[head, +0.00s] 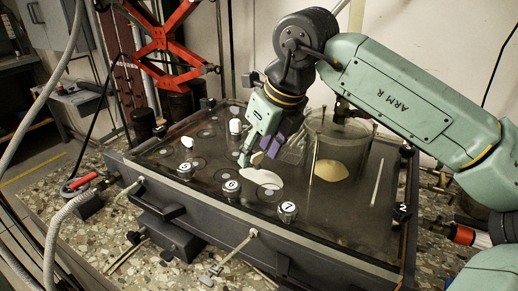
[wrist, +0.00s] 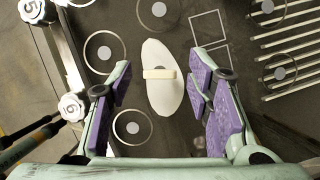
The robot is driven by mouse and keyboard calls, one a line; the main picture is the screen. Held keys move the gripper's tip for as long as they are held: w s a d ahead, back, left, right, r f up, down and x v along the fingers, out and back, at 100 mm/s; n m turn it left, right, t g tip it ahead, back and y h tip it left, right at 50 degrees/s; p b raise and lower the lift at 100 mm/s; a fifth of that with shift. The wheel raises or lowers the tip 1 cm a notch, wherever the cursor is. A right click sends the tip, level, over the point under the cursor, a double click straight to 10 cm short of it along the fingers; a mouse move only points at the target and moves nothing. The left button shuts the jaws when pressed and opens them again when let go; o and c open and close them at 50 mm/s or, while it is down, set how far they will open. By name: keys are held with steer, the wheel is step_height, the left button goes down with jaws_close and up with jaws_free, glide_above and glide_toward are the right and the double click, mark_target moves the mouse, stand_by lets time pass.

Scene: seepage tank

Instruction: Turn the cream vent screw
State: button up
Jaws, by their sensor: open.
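The cream vent screw (wrist: 160,74) shows in the wrist view as a short cream bar lying crosswise over a white oval patch (wrist: 163,103) on the dark tank top. My gripper (wrist: 158,88) is open, with purple pads on both sides of the screw and visible gaps to it. In the head view my gripper (head: 257,150) points down just above the white oval patch (head: 262,179). The screw is small there and partly hidden by the fingers, so I cannot tell their exact height above it.
Numbered knobs, including knob 5 (head: 186,171), knob 6 (head: 231,187) and knob 1 (head: 287,211), line the tank's front side. A clear cylinder (head: 345,148) stands right of my gripper. White knobs (head: 235,126) stand to the left. A red jack (head: 165,45) is behind.

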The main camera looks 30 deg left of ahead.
steer(key=v, duration=1.2)
stand_by(0.5)
